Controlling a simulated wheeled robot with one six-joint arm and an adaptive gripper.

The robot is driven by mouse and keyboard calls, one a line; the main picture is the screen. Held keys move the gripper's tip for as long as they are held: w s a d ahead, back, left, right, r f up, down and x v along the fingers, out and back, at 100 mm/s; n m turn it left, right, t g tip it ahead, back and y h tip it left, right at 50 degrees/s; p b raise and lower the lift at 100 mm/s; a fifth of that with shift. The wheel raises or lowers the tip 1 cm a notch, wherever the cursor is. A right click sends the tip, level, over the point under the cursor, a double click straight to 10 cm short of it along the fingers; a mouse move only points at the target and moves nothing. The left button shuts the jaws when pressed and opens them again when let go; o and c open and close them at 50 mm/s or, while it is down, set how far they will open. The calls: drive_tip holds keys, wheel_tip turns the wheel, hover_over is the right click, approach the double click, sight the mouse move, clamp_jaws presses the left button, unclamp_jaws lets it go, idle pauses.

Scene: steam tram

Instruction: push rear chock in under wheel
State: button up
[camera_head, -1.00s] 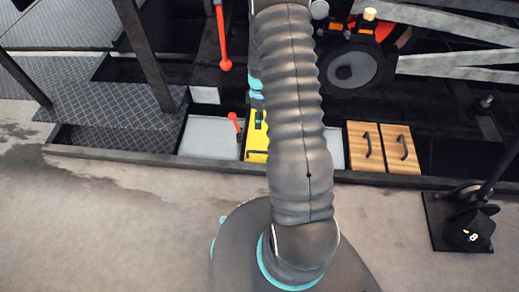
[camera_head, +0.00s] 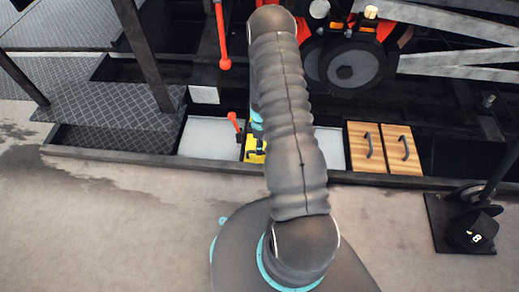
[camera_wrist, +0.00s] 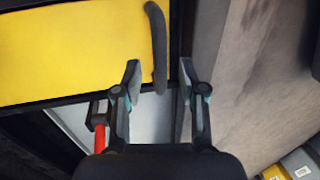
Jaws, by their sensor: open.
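A yellow block (camera_wrist: 70,50) with a dark curved handle (camera_wrist: 157,45) fills the upper left of the wrist view. In the head view the yellow block (camera_head: 254,152) shows only partly, just left of my arm. I take it for the chock, but its wedge shape does not show. My gripper (camera_wrist: 160,85) is open and empty, with the handle's lower end between its fingertips in the picture; contact cannot be told. In the head view my arm hides most of the gripper. A dark round wheel-like part (camera_head: 345,66) shows behind; what lies under it is hidden.
A red-knobbed lever (camera_head: 234,124) stands left of the yellow block above a pale panel (camera_head: 207,137). Two wooden fronts with black handles (camera_head: 365,147) lie right of my arm. A black lever stand (camera_head: 470,225) is at the right. The left floor is clear.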

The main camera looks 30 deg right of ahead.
drive_tip(key=shift+s+a+f, duration=0.1)
drive_tip(key=shift+s+f, duration=0.05)
drive_tip(key=shift+f, duration=0.55)
clamp_jaws()
